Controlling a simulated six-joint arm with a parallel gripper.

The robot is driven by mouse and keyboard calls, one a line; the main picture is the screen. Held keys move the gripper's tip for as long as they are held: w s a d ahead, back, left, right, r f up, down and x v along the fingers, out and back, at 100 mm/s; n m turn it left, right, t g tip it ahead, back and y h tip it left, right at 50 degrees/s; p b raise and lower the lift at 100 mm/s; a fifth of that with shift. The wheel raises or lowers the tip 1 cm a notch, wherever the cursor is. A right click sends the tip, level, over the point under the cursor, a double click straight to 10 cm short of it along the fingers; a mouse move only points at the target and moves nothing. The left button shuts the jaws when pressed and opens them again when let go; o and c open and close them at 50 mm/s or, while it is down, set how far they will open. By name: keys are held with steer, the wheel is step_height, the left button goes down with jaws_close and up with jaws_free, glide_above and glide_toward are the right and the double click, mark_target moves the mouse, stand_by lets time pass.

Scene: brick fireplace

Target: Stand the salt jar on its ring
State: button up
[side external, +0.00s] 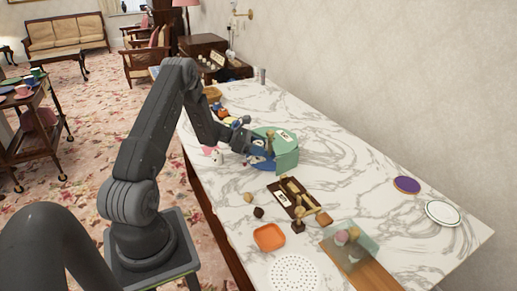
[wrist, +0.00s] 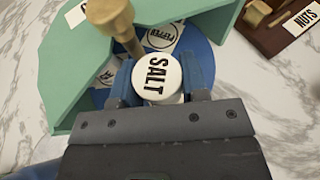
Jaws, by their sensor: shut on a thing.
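The salt jar (wrist: 157,77) shows in the wrist view as a round white lid marked SALT. My gripper (wrist: 160,84) is shut on it, with a blue finger on each side. The jar is over a round blue base (wrist: 203,50) with green walls (wrist: 65,75) around part of it. I cannot tell whether the jar touches the base. In the side view my gripper reaches in at the left of the green wall (side external: 287,158).
A wooden knobbed piece (wrist: 112,14) stands close beside the jar. A dark brown tray (side external: 284,196) with wooden pieces is nearby. An orange dish (side external: 269,237) sits nearer the front. The marble top (side external: 350,150) right of the green wall is clear.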

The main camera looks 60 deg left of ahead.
steer(key=shift+f, duration=0.85)
steer(key=shift+f, duration=0.15)
steer(key=o, duration=0.9)
steer(key=shift+o, duration=0.2)
